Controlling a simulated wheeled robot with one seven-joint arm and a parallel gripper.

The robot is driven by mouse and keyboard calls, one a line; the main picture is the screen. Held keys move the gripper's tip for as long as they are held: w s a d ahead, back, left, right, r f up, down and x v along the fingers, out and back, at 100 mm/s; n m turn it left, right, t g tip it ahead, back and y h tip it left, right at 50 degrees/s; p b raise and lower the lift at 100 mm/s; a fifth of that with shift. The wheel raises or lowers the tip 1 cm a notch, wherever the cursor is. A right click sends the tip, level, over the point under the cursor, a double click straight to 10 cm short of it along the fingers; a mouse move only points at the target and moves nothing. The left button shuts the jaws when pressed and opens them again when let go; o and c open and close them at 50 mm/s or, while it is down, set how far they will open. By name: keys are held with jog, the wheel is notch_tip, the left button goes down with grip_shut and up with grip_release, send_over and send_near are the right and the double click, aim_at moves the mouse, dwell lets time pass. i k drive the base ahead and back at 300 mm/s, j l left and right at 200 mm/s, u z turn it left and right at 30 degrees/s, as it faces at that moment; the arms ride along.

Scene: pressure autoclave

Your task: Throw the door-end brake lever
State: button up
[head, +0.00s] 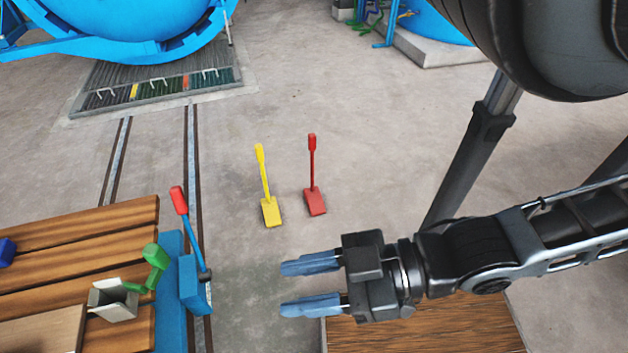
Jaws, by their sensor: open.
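A blue lever with a red grip (190,235) rises from a blue housing at the right end of a wooden-planked cart (70,228). It leans up and to the left. A short green lever (154,265) sits just left of it, by a grey box-like bracket on the planks. A yellow lever (266,190) and a red lever (313,180) stand on the floor farther back. No label shows which one is the door-end brake. My gripper (284,289) is open and empty, its blue fingers pointing left, to the right of the blue lever and apart from it.
Rails (192,150) run from the cart to a floor grating (155,92) below a large blue vessel (130,25). A wooden surface (425,335) lies beneath my gripper. Bare concrete floor lies around the yellow and red levers.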

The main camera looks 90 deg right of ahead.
aim_at(205, 275)
jog(key=z, duration=2)
jog(key=u, duration=1.25)
jog(key=i+l+z, duration=0.15)
jog(key=l, duration=0.3)
jog(key=i+l+z, duration=0.15)
jog(key=i+l, duration=0.2)
jog(key=i+l+z, duration=0.1)
jog(key=i+l, duration=0.2)
jog(key=l, duration=0.15)
